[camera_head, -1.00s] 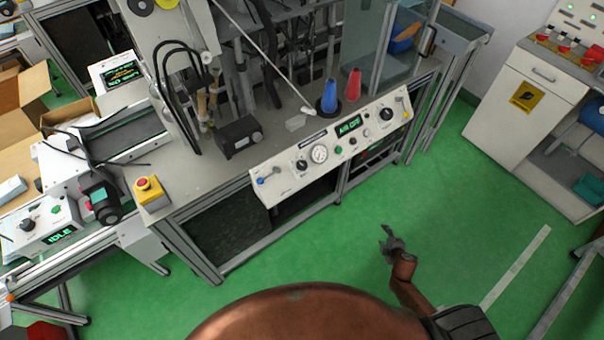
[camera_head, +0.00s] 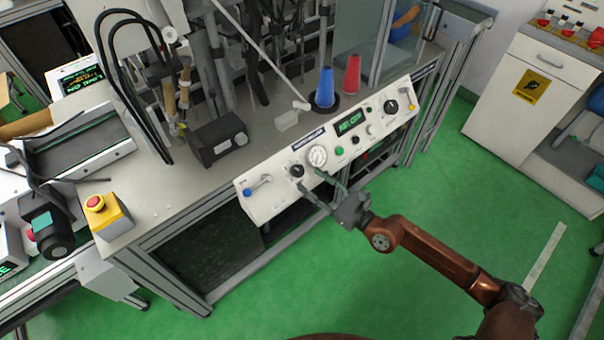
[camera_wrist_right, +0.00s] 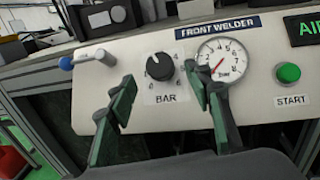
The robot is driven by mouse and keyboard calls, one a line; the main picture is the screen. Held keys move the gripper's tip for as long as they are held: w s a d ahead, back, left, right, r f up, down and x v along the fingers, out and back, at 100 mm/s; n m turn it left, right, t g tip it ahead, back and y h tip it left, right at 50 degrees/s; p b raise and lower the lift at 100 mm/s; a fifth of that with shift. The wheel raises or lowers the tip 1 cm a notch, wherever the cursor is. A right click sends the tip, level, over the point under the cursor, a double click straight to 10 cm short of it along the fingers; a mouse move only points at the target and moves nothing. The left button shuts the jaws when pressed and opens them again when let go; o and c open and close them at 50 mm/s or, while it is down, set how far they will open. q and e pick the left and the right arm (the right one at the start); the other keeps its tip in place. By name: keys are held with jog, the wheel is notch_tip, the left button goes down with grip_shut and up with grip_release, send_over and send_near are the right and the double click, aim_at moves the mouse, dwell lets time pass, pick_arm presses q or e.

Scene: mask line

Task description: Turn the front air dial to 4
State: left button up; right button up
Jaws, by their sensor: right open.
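The front air dial is a black knob (camera_wrist_right: 160,66) marked BAR, on the white panel beneath the "FRONT WELDER" label in the right wrist view. It also shows in the head view (camera_head: 297,171). A pale mark on the knob points to the upper left; its scale is too small to read surely. My right gripper (camera_wrist_right: 160,83) is open, its green-padded fingers spread on either side of the knob and apparently not gripping it. In the head view the gripper (camera_head: 310,184) reaches the panel from the lower right. My left gripper is not in view.
A round pressure gauge (camera_wrist_right: 222,62) sits right of the dial, partly behind the right finger. A green START button (camera_wrist_right: 288,73) is further right. A lever with a blue end (camera_wrist_right: 66,63) is left. A similar knob (camera_head: 390,106) is at the panel's right.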

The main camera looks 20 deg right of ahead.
aim_at(301, 173)
jog(key=shift+x, duration=2.35)
jog(key=c, duration=1.2)
